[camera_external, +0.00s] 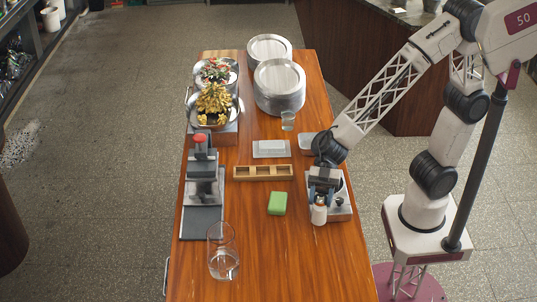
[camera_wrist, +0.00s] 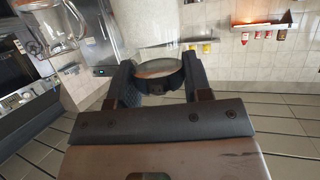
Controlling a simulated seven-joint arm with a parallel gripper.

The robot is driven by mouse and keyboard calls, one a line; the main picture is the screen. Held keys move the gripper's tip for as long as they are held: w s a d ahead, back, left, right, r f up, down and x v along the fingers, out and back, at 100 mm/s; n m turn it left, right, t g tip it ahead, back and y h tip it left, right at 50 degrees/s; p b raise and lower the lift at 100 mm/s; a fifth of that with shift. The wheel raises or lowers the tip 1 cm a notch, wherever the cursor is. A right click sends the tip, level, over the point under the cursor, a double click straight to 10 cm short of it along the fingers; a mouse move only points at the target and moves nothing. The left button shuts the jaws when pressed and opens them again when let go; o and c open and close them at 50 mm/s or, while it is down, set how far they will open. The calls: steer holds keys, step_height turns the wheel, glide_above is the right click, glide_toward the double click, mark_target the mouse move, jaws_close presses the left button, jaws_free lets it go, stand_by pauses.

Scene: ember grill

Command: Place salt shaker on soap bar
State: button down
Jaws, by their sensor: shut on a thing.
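The salt shaker (camera_external: 319,214), small and whitish with a darker top, is at my gripper (camera_external: 321,196) on the right side of the table. My gripper is shut on it. In the wrist view, the two dark fingers (camera_wrist: 160,82) close on a round-ended thing, and a pale, blurred body (camera_wrist: 150,35) shows beyond. The green soap bar (camera_external: 277,203) lies flat on the wood, left of the gripper and apart from it. I cannot tell whether the shaker touches the metal holder beneath it.
A metal holder (camera_external: 342,207) is under and right of my gripper. A wooden compartment tray (camera_external: 263,172) lies behind the soap, and a clear glass (camera_external: 223,262) stands front left. A press-like device (camera_external: 203,183) is at left. Plate stacks (camera_external: 280,86) are at the back. Wood around the soap is clear.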

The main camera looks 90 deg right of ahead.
steer(key=w+d+r+m+t+h, duration=0.1)
steer(key=w+d+r+t, duration=0.1)
steer(key=w+d, duration=0.4)
steer(key=w+d+r+m+t, duration=0.1)
steer(key=w+d+r+m, duration=0.1)
steer(key=w+d, duration=0.4)
steer(key=shift+d+r+m+t+h, duration=0.3)
steer(key=shift+d+r+t+h, duration=0.15)
steer(key=shift+d, duration=1.8)
steer(key=shift+s, duration=0.1)
step_height(320, 180, down, 6)
steer(key=shift+f, duration=0.15)
steer(key=shift+f, duration=1.85)
steer(key=shift+f, duration=0.1)
steer(key=c, duration=0.5)
jaws_free()
steer(key=shift+c, duration=0.2)
